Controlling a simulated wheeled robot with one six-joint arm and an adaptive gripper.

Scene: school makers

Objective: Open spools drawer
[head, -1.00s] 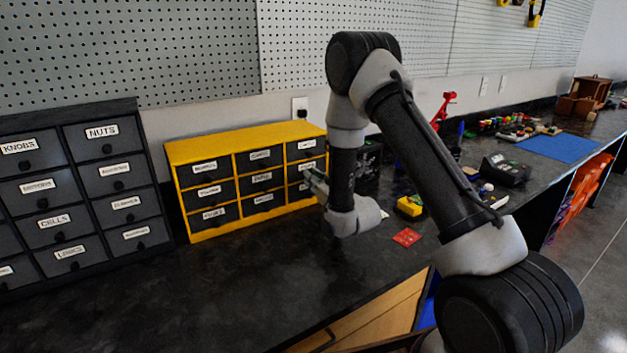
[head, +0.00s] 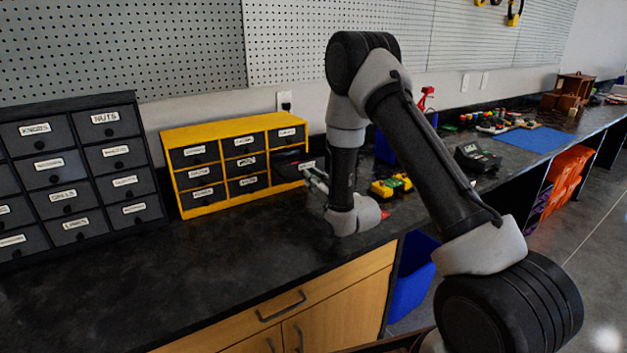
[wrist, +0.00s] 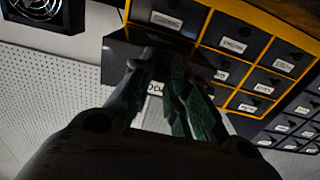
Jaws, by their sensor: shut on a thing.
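The yellow cabinet (head: 190,212) stands on the dark counter with black labelled drawers in rows. Its right-column, middle-row drawer (head: 292,163) sticks out from the front, while the others look flush. In the wrist view the pulled-out drawer (wrist: 118,60) juts toward me; its label is mostly hidden behind my fingers, with only a few letters showing. My gripper (head: 312,178) is at this drawer's front. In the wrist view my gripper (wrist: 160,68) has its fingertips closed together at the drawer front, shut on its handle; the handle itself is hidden.
A dark grey drawer cabinet (head: 82,168) stands to the left. The counter front (head: 190,270) before the yellow cabinet is clear. A blue bin (head: 412,275) sits below.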

